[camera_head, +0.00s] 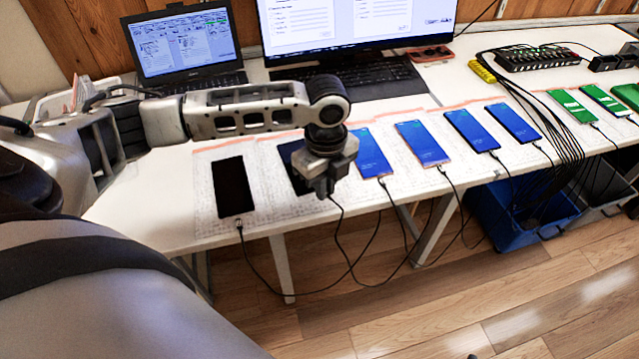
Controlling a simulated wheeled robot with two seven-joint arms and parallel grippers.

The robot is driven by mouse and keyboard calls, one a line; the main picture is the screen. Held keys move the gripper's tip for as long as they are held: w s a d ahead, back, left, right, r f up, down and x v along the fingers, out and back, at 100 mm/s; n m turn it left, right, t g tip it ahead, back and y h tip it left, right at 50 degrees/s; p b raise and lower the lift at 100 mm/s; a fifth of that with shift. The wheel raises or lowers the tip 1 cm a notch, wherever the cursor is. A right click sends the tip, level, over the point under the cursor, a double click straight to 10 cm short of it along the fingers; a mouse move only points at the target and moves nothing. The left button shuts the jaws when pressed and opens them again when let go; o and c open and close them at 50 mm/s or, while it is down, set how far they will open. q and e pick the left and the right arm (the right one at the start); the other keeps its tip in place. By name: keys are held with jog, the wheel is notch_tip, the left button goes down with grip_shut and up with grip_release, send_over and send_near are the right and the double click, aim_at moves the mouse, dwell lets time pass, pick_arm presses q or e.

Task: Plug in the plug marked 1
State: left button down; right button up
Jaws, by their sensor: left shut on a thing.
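My left gripper (326,190) is over the lower end of a dark-screened phone (298,172) and hides part of it. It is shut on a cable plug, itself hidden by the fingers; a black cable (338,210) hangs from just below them. I cannot tell whether this plug sits in the phone's port, and no number on it is readable. Another black-screened phone (235,188) lies to the left with a cable (240,232) at its lower end. My right gripper is not in view.
Several blue-screened phones (420,143) and green-screened phones (571,106) lie along the white table with cables. A laptop (185,50), a monitor (355,20) and a keyboard (370,77) stand behind. A power strip (535,58) is at back right; a blue bin (500,225) is below.

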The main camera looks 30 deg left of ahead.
aim_at(317, 201)
pick_arm(q)
jog(key=shift+a+f+m, duration=0.45)
jog(key=shift+f+m, duration=0.1)
jog(key=shift+m, duration=0.55)
jog(key=shift+a+f+m, duration=0.25)
jog(key=shift+f+m, duration=0.05)
jog(key=shift+m, duration=0.4)
jog(key=shift+f+b, duration=1.1)
jog(key=shift+b, duration=0.1)
jog(key=shift+w+a+f+b, duration=0.1)
jog(key=shift+f+b, duration=0.2)
jog(key=shift+b, duration=0.1)
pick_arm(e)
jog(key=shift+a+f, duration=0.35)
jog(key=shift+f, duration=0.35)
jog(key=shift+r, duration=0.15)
pick_arm(q)
jog(key=shift+w+a+p, duration=0.15)
jog(key=shift+p, duration=0.3)
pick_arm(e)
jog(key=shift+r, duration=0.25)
pick_arm(q)
jog(key=shift+w+a+p, duration=0.1)
jog(key=shift+a+p, duration=0.1)
jog(key=shift+p, duration=0.25)
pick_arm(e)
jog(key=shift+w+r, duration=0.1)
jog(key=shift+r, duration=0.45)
